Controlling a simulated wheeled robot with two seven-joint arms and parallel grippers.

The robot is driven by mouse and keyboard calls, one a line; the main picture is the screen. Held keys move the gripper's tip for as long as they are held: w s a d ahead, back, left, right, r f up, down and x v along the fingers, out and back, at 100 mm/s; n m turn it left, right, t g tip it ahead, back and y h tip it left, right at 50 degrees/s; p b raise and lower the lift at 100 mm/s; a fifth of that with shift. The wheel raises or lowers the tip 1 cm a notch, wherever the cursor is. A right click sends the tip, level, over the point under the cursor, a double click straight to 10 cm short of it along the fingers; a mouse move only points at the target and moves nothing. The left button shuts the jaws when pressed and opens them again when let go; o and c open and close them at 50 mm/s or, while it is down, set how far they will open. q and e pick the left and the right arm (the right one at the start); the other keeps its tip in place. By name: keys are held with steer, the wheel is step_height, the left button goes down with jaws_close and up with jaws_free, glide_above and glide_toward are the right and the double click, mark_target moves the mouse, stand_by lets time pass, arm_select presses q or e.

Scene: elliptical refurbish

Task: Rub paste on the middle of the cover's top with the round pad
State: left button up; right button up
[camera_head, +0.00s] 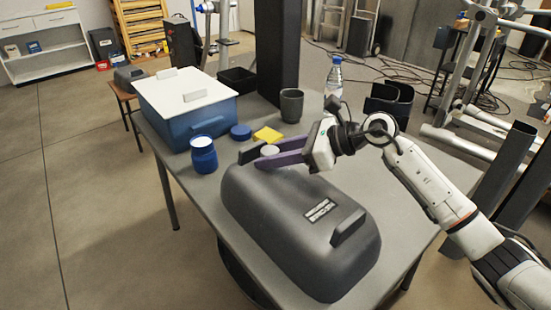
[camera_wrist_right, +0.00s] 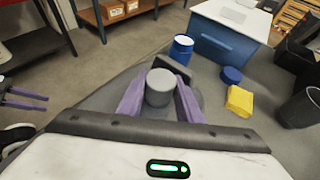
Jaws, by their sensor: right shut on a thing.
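The dark grey cover (camera_head: 285,225) lies on the table, with a rounded top, a label and a raised block at its right end. My right gripper (camera_head: 270,152) is above the cover's far end, its purple fingers shut on the round pad (camera_head: 269,150), a short pale grey cylinder. The pad also shows between the fingers in the right wrist view (camera_wrist_right: 160,88). The open blue jar (camera_head: 203,157) with white paste stands left of the cover; its blue lid (camera_head: 240,131) lies behind. Two separated purple fingers of my left gripper (camera_wrist_right: 25,99) show at the wrist view's left edge.
A yellow sponge (camera_head: 267,135) lies behind my right gripper. A blue box with a white lid (camera_head: 185,95), a grey cup (camera_head: 291,105), a bottle (camera_head: 334,78) and a dark column (camera_head: 276,50) stand toward the back.

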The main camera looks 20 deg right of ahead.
mark_target(315, 201)
steer(key=shift+s+d, duration=0.1)
steer(key=shift+s, duration=0.05)
steer(key=shift+s+d, duration=0.25)
steer(key=shift+s, duration=0.55)
steer(key=shift+s+d, duration=0.25)
steer(key=shift+s, duration=0.5)
steer(key=shift+s+d+f, duration=0.1)
steer(key=shift+s+d, duration=0.2)
steer(key=shift+s, duration=0.5)
steer(key=shift+s+d, duration=0.25)
steer(key=shift+s, duration=0.5)
steer(key=shift+s+b, duration=0.1)
steer(key=shift+b, duration=0.2)
steer(key=shift+s+d, duration=0.1)
steer(key=shift+s, duration=0.1)
steer(key=shift+s+d+b, duration=0.25)
steer(key=shift+s+b, duration=0.05)
steer(key=shift+s, duration=0.4)
steer(key=shift+s+d+b, duration=0.25)
steer(key=shift+s+b, duration=0.05)
steer(key=shift+s, duration=0.35)
steer(key=shift+s+d+f+b, duration=0.15)
steer(key=shift+s+b, duration=0.15)
steer(key=shift+s, duration=0.05)
steer(key=shift+s+d+f+b, duration=0.1)
steer(key=shift+s+b, duration=0.2)
steer(key=shift+s, duration=0.05)
steer(key=shift+s+d+b, duration=0.25)
steer(key=shift+s+b, duration=0.4)
steer(key=shift+s, duration=0.3)
